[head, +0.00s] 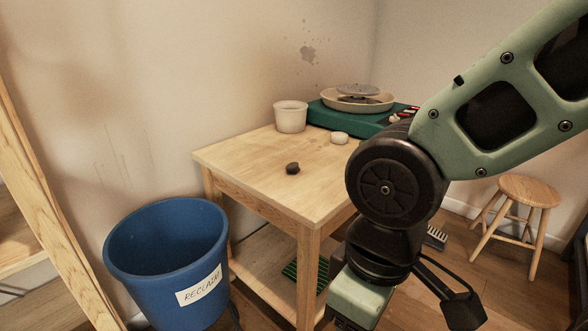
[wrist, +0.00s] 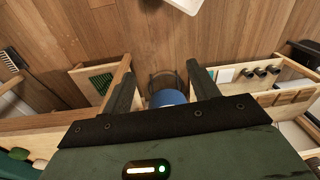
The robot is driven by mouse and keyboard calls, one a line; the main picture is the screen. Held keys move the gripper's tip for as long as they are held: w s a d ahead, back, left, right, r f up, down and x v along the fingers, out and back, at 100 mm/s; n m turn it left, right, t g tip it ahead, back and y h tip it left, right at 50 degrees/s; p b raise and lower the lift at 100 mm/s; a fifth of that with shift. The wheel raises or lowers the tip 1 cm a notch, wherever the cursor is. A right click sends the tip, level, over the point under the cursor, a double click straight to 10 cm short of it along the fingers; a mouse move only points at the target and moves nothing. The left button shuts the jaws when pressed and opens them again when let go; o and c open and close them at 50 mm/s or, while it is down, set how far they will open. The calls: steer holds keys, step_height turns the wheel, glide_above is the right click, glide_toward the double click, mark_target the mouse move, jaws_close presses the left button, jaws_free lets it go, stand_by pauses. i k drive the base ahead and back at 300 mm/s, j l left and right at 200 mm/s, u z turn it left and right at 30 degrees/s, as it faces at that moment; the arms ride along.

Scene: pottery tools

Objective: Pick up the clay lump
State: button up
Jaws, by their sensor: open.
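A small dark brown lump (head: 292,168) lies on the wooden table top near its middle in the head view. A pale, rounded lump (head: 339,137) lies farther back, near the green wheel base. I cannot tell for certain which of the two is the clay lump. My gripper (wrist: 160,63) is open and empty in the wrist view, its two dark fingers apart over the floor. In the head view its fingertips are out of frame below, and my arm hangs in front of the table's right side. Neither lump shows in the wrist view.
The wooden table (head: 240,157) also bears a white pot (head: 291,117) and a green pottery wheel (head: 330,115) with a cream pan. A blue RECLAIM bucket (head: 190,270) stands left of the table. A stool (head: 530,190) stands at right. The table's front is clear.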

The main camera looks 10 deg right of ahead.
mark_target(293, 167)
steer(key=i+u, duration=0.2)
steer(key=i, duration=0.4)
steer(key=i+l+u, duration=0.15)
steer(key=i, duration=0.4)
